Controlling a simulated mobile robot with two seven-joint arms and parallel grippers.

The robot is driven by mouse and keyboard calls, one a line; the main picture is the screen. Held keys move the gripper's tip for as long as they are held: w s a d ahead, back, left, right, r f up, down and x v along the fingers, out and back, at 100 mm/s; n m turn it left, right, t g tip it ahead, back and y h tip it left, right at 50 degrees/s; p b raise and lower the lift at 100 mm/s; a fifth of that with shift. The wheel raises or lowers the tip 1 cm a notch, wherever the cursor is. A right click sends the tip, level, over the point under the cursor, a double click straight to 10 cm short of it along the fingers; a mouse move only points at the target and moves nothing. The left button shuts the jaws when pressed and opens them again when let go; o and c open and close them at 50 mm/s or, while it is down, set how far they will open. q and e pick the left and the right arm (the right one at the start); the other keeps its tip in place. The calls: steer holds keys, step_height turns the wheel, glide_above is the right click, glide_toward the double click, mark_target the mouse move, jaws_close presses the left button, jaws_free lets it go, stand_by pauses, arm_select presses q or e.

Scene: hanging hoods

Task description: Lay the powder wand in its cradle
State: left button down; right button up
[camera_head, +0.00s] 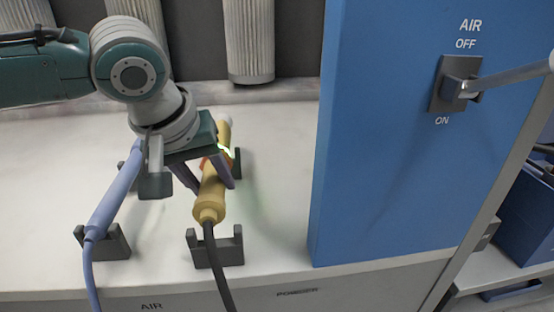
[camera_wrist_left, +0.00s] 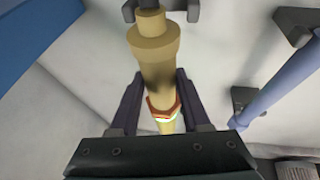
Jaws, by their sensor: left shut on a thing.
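The powder wand (camera_head: 209,205) is tan, with a dark cable from its near end and a pale far tip. My left gripper (camera_head: 210,184) is shut on it around the middle, beside an orange-red collar. The wand also fills the middle of the left wrist view (camera_wrist_left: 155,55), between the purple-grey fingers (camera_wrist_left: 157,85). The dark grey cradle above the POWDER label has a notched near bracket (camera_head: 228,252) and a far bracket (camera_head: 238,161) partly hidden by the wand. The wand appears held above the brackets; contact is unclear. My right gripper is out of view.
A blue wand (camera_head: 117,190) lies in a similar bracket (camera_head: 117,246) on the left, above the AIR label. A tall blue panel (camera_head: 400,150) with an AIR switch (camera_head: 447,88) stands close on the right. Pleated filters (camera_head: 248,40) hang at the back.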

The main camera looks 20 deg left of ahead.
arm_select(q)
steer(key=shift+f, duration=1.5)
steer(key=shift+c, duration=1.8)
jaws_free()
